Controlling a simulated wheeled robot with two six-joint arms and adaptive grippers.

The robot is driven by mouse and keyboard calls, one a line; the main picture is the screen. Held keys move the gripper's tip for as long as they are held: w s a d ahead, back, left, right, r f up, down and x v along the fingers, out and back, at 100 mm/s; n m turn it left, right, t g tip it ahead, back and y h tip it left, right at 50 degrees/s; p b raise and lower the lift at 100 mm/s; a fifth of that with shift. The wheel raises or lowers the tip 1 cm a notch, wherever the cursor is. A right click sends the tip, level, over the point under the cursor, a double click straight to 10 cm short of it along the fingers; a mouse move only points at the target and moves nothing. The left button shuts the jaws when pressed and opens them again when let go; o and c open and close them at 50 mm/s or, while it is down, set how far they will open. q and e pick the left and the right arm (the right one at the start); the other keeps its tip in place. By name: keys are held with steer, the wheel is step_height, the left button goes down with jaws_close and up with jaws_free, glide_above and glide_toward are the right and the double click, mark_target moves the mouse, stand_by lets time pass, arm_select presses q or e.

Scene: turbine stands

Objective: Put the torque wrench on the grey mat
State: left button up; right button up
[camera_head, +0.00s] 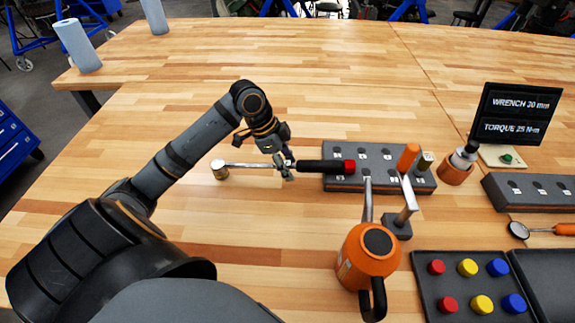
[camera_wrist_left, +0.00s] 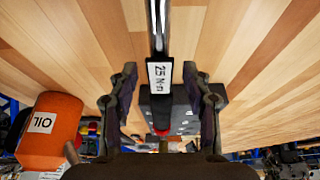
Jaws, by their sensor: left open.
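The torque wrench (camera_head: 318,167) has a silver shaft, a brass-coloured head at its left end and a black handle with a red end. A label reading 25 N·m shows on it in the left wrist view (camera_wrist_left: 160,76). Its handle end reaches over the front-left of a grey slotted block (camera_head: 345,184). My left gripper (camera_head: 285,172) is open at the wrench, where shaft meets handle. In the left wrist view its fingers (camera_wrist_left: 163,100) stand apart on either side of the wrench. A dark flat panel (camera_head: 550,285) lies at lower right; I cannot tell whether it is the grey mat.
An orange oil can (camera_head: 365,255) stands in front of the block. A dark tray (camera_head: 447,284) holds several coloured knobs. A sign (camera_head: 515,115), a second slotted block (camera_head: 535,190) and an inspection mirror (camera_head: 518,230) are at right.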

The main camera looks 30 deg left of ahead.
arm_select(q)
jaws_close()
steer(key=shift+r, duration=0.15)
stand_by(0.4)
